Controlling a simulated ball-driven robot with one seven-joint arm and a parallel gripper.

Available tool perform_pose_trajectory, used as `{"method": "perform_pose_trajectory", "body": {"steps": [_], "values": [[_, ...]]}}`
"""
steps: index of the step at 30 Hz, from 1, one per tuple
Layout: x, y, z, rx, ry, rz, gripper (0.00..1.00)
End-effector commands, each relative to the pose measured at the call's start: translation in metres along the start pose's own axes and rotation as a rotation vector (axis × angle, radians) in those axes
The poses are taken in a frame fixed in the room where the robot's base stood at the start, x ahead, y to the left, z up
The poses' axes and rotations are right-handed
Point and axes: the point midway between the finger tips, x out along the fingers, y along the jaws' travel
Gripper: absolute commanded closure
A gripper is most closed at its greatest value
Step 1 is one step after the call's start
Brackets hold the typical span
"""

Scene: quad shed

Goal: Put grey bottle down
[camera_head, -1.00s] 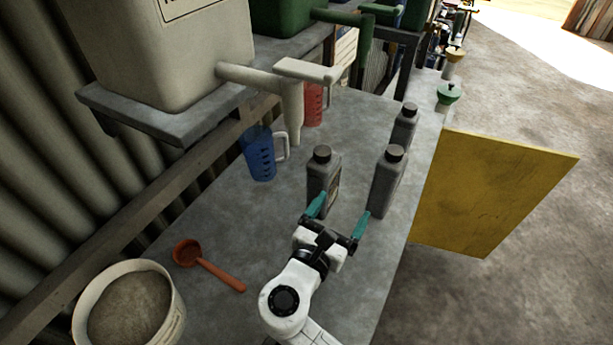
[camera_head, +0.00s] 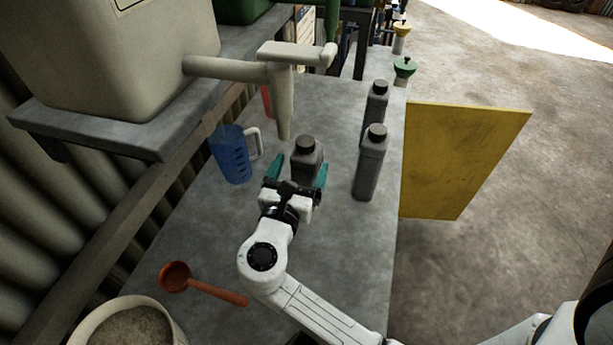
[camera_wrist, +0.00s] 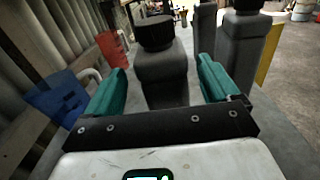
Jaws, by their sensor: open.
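A grey bottle (camera_head: 307,157) with a dark cap stands upright on the grey bench top (camera_head: 222,228). My gripper (camera_head: 297,172) is open, with one teal finger on either side of this bottle. In the wrist view the same grey bottle (camera_wrist: 163,75) stands between the spread fingers of my gripper (camera_wrist: 163,92), with a gap on each side. The bottle's lower part is hidden behind my gripper. Two more grey bottles stand to the right, a nearer one (camera_head: 370,165) and a farther one (camera_head: 375,103).
A blue jug (camera_head: 230,155) stands left of the gripper, below a beige tank (camera_head: 110,55) with a spout (camera_head: 281,100) close by. An orange ladle (camera_head: 205,288) and a white bucket (camera_head: 88,318) are at the near left. A yellow panel (camera_head: 460,160) hangs at the bench's right edge.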

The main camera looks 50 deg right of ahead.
Motion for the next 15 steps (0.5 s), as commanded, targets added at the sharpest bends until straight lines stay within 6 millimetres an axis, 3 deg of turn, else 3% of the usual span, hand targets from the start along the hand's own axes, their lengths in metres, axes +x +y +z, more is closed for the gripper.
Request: {"method": "perform_pose_trajectory", "body": {"steps": [9, 15], "values": [[0.041, -0.002, -0.005, 0.003, -0.001, -0.002, 0.12], [0.050, -0.002, -0.003, 0.001, 0.000, -0.001, 0.12]]}}
